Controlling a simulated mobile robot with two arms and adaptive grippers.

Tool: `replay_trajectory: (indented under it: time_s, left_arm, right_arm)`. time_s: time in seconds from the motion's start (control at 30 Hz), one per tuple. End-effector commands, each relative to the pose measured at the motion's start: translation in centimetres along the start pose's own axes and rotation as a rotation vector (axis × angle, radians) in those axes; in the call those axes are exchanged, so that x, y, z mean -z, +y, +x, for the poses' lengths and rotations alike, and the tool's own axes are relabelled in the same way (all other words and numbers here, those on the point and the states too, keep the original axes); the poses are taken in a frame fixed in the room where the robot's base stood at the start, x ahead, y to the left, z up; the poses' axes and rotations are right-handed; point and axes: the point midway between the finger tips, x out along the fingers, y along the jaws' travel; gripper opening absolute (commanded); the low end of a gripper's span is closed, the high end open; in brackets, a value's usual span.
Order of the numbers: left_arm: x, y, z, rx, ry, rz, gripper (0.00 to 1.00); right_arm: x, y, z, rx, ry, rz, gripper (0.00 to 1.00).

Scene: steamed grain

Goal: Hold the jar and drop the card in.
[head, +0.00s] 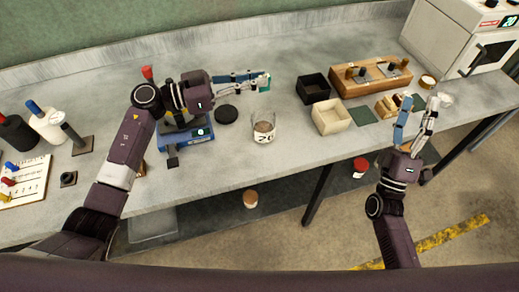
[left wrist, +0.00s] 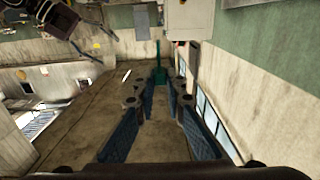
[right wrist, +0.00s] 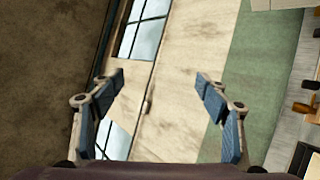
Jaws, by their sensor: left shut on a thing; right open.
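The jar (head: 264,130) is a clear pot with brownish grain in it and a label with dark digits. It stands upright on the bench near its front edge. My left gripper (head: 260,82) is above the bench, behind the jar in the head view, and is shut on a small teal-green piece (head: 265,84), which looks like the card. The piece also shows between the fingertips in the left wrist view (left wrist: 160,77). My right gripper (head: 421,99) is open and empty at the right, well apart from the jar; its spread fingers show in the right wrist view (right wrist: 160,75).
A black box (head: 313,88), a cream box (head: 331,117) and a wooden block (head: 370,75) stand right of the jar. A dark disc (head: 226,114) and a blue scale (head: 187,138) are to its left. A white oven (head: 470,45) stands at the far right.

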Motion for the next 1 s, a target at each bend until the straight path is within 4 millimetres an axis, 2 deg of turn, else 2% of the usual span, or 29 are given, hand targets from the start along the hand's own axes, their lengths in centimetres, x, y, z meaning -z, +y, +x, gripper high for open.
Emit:
replay_trajectory:
  time_s: [0.27, 0.47, 0.57, 0.7, 0.9, 1.0]
  left_arm:
    - [0.0, 0.0, 0.0, 0.000, 0.000, 0.000, 0.00]
    - [0.0, 0.0, 0.0, 0.000, 0.000, 0.000, 0.00]
    - [0.0, 0.0, 0.0, 0.000, 0.000, 0.000, 0.00]
    - [0.0, 0.0, 0.0, 0.000, 0.000, 0.000, 0.00]
    - [0.0, 0.0, 0.0, 0.000, 0.000, 0.000, 0.00]
    - [0.0, 0.0, 0.0, 0.000, 0.000, 0.000, 0.00]
  right_arm:
    - [4.7, -3.9, -3.5, 0.147, -0.269, 0.385, 0.69]
    - [10.0, -7.4, -7.4, 0.315, -0.445, 0.651, 0.69]
    - [13.6, -9.0, -9.8, 0.418, -0.525, 0.779, 0.69]
    - [19.6, -10.6, -13.4, 0.582, -0.623, 0.955, 0.69]
    - [28.0, -10.8, -18.1, 0.804, -0.717, 1.149, 0.69]
    - [30.8, -10.5, -19.7, 0.881, -0.741, 1.205, 0.69]
